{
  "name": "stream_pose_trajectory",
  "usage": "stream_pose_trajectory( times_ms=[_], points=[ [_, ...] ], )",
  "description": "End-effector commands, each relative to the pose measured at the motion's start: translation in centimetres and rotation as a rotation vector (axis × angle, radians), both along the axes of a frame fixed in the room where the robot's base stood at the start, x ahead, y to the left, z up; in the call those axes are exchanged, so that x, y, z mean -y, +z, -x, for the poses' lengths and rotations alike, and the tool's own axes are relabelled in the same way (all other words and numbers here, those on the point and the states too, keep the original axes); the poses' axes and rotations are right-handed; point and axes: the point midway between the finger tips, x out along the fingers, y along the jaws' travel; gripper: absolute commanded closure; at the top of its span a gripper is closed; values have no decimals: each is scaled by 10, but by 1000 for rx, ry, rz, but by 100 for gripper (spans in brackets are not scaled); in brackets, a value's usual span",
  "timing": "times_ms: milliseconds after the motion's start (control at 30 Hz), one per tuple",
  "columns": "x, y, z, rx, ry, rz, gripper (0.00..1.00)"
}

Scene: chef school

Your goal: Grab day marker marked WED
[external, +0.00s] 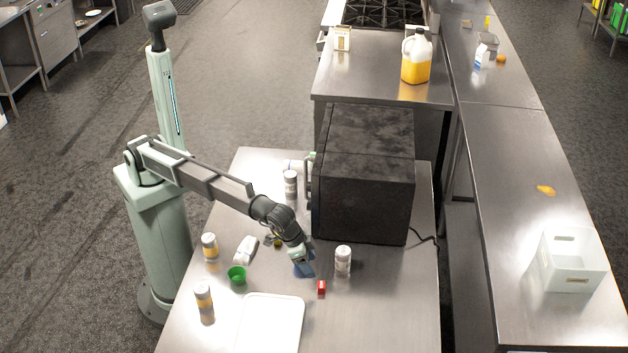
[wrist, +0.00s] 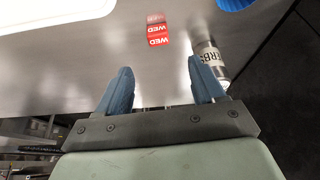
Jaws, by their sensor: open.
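The red day marker reading WED (wrist: 158,38) is on the steel table in the wrist view, beyond my fingertips and near the middle. Its lettering shows twice, on two red faces. In the external view it is a small red block (external: 321,288) in front of the black box. My gripper (wrist: 162,78) has its two blue fingers apart with nothing between them. In the external view my gripper (external: 304,264) is just behind and left of the marker, apart from it.
A labelled shaker (external: 343,261) stands close behind the marker on the right; it shows beside my right finger in the wrist view (wrist: 211,62). A white tray (external: 270,322) lies front left. The large black box (external: 362,195) stands behind. A green cup (external: 237,275) is left.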

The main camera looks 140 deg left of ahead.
Motion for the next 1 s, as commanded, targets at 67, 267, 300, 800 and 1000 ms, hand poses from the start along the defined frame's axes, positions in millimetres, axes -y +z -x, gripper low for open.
stream_pose_trajectory(
  times_ms=[67, 267, 300, 800, 1000],
  points=[
    [-5, -14, -4, -1, 1, 0, 32],
    [-14, -42, -11, 0, 0, 0, 32],
    [-14, -46, -12, 0, 0, 0, 32],
    [-22, -88, -20, -1, 0, 1, 32],
    [-26, -100, -22, 1, 0, 1, 32]
  ],
)
